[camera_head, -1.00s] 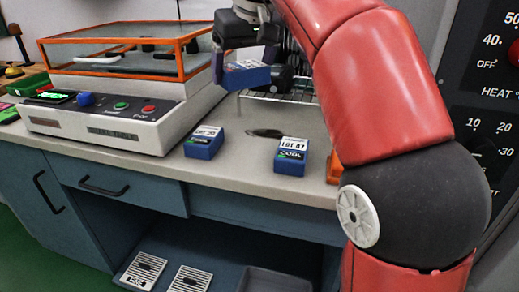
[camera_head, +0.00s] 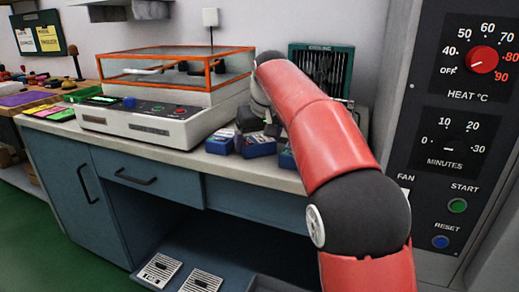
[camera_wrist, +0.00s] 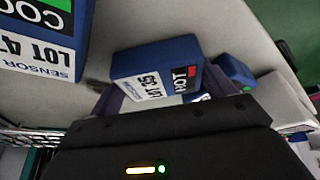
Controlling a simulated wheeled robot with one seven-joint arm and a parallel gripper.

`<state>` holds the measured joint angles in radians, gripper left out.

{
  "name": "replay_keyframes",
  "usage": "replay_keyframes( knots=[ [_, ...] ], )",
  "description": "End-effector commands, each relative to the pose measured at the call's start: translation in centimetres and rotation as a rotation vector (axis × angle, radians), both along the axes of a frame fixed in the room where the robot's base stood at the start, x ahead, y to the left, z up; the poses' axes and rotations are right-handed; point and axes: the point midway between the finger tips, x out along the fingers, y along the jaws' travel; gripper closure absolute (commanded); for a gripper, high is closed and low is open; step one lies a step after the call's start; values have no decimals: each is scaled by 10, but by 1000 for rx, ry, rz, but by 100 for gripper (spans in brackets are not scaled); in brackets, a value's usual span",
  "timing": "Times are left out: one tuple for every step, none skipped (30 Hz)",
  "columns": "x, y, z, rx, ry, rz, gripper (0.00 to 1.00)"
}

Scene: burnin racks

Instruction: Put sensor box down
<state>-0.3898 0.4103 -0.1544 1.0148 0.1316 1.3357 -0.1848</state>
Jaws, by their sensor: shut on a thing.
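My gripper (camera_head: 257,128) is low over the counter and shut on a blue sensor box (camera_head: 258,146). In the wrist view this held box (camera_wrist: 155,76) shows a white label reading LOT and a black HOT patch. It sits between two other blue boxes, one on its left (camera_head: 220,143) and one on its right (camera_head: 287,157), partly behind my arm. The wrist view shows the COOL box, LOT 47 (camera_wrist: 38,38), at upper left and another blue box (camera_wrist: 236,72) beyond the held one. I cannot tell whether the held box touches the counter (camera_head: 185,160).
A bench unit with an orange-framed clear cover (camera_head: 150,125) stands left of the boxes. A wire rack shows at the wrist view's left edge (camera_wrist: 25,135). A control panel with dials (camera_head: 470,120) rises at right. Two vented units (camera_head: 160,268) lie on the lower shelf.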

Motion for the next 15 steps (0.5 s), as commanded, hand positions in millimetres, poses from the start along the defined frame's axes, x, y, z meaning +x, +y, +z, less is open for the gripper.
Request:
replay_keyframes(
  knots=[
    [0,0,0,1,-3,0,46],
    [0,0,1,1,-3,0,46],
    [0,0,2,1,-3,0,46],
    [0,0,2,1,-3,0,46],
    [0,0,2,1,-3,0,46],
    [0,0,2,1,-2,0,46],
    [0,0,1,1,-2,0,46],
    [0,0,1,1,-2,0,46],
    [0,0,-1,1,-2,0,46],
    [0,0,-2,0,-1,0,17],
    [0,0,-1,0,-1,0,13],
    [0,0,-1,0,-1,0,8],
    [0,-1,-1,0,-1,0,4],
    [0,-1,-1,0,-1,0,0],
    [0,-1,-1,0,-1,0,0]
  ],
)
